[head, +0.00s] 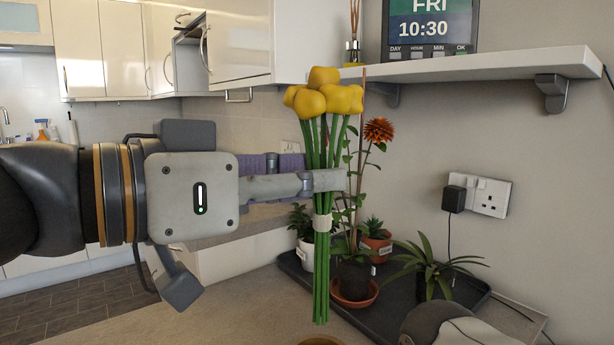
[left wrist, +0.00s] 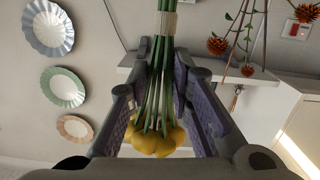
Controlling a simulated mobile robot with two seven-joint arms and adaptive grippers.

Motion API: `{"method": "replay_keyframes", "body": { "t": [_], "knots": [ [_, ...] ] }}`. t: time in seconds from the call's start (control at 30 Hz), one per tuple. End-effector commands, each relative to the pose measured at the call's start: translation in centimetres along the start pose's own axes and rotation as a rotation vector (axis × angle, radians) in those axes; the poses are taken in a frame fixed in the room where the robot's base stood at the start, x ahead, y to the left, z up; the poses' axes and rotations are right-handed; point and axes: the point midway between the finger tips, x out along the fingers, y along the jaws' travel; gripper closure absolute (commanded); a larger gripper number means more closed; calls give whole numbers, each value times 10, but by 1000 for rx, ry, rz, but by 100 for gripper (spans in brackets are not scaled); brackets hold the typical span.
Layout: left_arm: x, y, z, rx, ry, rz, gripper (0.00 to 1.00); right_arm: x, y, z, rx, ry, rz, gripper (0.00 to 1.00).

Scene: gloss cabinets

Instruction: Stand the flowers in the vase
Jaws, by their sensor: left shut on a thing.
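A bunch of yellow flowers (head: 322,95) with long green stems and a pale band stands nearly upright in the air. My left gripper (head: 322,181) is shut on the stems, below the blooms and above the band. In the left wrist view the flowers (left wrist: 155,140) lie between the two purple-padded fingers of the left gripper (left wrist: 160,90). A brown rounded rim (head: 320,341), perhaps the vase, barely shows at the bottom edge of the head view, just under the stem ends; most of it is hidden. My right gripper is not in view.
Behind the bunch, a dark tray (head: 465,300) holds several potted plants, including a tall orange flower (head: 379,130). A white shelf (head: 480,66) with a clock (head: 430,28) is above. A grey rounded object (head: 435,322) is at lower right. Bare worktop (head: 250,315) lies left.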

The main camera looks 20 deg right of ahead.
Motion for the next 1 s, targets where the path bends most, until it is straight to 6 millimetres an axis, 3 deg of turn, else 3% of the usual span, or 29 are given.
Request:
{"method": "replay_keyframes", "body": {
  "t": [0.03, 1.0],
  "knots": [
    [-2, 1, -3, 3, 4, -1, 100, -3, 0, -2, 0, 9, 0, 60],
    [9, -11, 102, -6, -1, 0, 100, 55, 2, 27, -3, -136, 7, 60]
  ]
}}
